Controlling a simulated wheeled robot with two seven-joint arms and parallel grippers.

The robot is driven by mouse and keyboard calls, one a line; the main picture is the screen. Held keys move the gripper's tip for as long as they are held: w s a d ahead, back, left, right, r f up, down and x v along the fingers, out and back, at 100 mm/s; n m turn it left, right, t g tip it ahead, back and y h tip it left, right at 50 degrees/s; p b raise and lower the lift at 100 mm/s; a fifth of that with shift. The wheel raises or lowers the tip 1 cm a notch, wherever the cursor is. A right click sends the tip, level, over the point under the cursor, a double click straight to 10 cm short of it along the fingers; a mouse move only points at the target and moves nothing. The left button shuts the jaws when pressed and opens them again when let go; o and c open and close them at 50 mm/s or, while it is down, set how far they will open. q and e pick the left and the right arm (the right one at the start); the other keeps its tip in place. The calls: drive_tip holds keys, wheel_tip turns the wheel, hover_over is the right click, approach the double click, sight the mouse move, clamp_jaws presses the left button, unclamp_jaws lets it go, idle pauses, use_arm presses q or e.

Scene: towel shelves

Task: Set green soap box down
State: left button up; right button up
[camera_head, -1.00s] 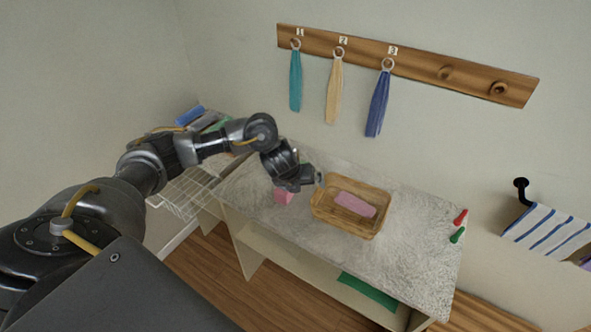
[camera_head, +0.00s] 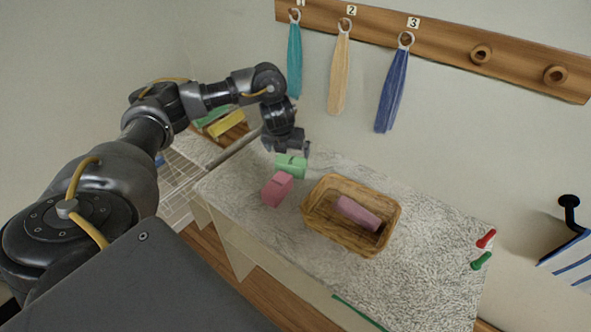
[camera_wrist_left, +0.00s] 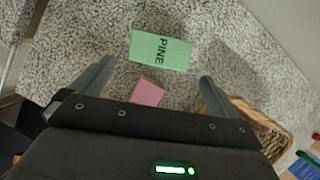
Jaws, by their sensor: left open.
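The green soap box (camera_head: 291,166) stands on the grey fuzzy top of the bench (camera_head: 420,260), behind the pink box. In the left wrist view the green box (camera_wrist_left: 160,51) shows the word PINE and lies beyond my fingertips, between their lines. My left gripper (camera_head: 290,150) is open and empty just above and behind the green box. Its two fingers (camera_wrist_left: 150,75) are spread wide in the left wrist view, apart from the box. My right gripper is in neither view.
A pink box (camera_head: 277,190) stands just in front of the green one and also shows in the wrist view (camera_wrist_left: 147,92). A wicker basket (camera_head: 318,228) holding a pink item (camera_head: 357,213) is to the right. Red (camera_head: 486,239) and green (camera_head: 481,261) pegs stand at the right edge. Towels hang behind.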

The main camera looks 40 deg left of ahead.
sight(291, 161)
use_arm(q)
drive_tip(key=b+x, duration=0.2)
drive_tip(key=x, duration=0.4)
drive_tip(key=shift+b, duration=0.4)
drive_tip(key=shift+w+f, duration=0.15)
drive_tip(key=shift+f, duration=0.15)
drive_tip(key=x, duration=0.4)
drive_tip(key=shift+w+f+b, duration=0.1)
drive_tip(key=shift+f+b, duration=0.2)
drive_tip(key=shift+f, duration=0.05)
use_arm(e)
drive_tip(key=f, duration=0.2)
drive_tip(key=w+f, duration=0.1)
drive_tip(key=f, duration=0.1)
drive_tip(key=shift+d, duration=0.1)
use_arm(q)
drive_tip(key=shift+c, duration=0.3)
